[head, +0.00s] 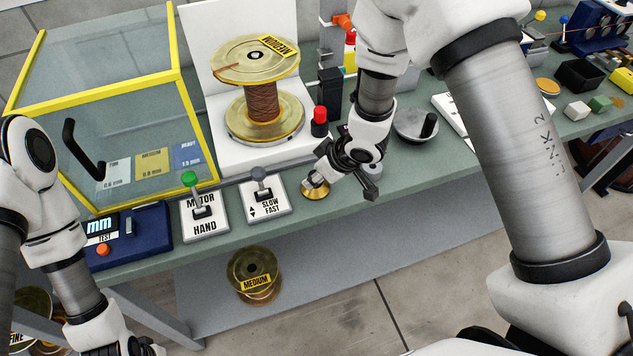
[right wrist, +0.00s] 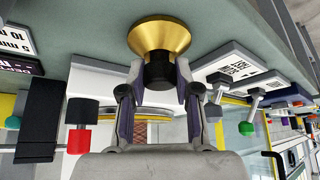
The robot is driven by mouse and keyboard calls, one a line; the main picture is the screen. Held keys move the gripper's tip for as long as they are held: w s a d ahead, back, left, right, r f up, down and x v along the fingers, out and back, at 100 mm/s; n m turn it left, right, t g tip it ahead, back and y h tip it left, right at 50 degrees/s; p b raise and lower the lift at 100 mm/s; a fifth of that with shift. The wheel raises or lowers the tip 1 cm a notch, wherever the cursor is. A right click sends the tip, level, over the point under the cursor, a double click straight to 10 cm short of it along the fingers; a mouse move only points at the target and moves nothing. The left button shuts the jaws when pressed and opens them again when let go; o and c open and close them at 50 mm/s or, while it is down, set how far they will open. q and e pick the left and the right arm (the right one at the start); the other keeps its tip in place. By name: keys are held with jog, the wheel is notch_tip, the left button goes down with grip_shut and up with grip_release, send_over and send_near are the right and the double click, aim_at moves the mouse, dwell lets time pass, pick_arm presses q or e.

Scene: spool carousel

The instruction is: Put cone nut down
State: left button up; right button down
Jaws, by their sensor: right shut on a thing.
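The cone nut, a brass cone with a dark knob, shows in the head view (head: 315,193) near the front edge of the green bench (head: 150,262). In the right wrist view the cone nut (right wrist: 158,36) has its wide brass face away from me, toward the bench top. My right gripper (head: 317,180) is shut on the dark knob; its fingers (right wrist: 158,78) sit on either side of it. I cannot tell whether the brass face touches the bench. My left gripper (head: 140,347) is only partly in view at the lower left, its fingers cut off.
A copper-wound MEDIUM spool (head: 262,105) stands upright on the white machine. The SLOW/FAST lever plate (head: 267,210) and MOTOR/HAND plate (head: 205,225) are left of the nut. A grey crank disc (head: 412,124) is to the right. A yellow-edged clear case (head: 110,85) stands left.

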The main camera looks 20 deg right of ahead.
jog(key=c, duration=0.8)
grip_release()
jog(key=shift+f, duration=0.1)
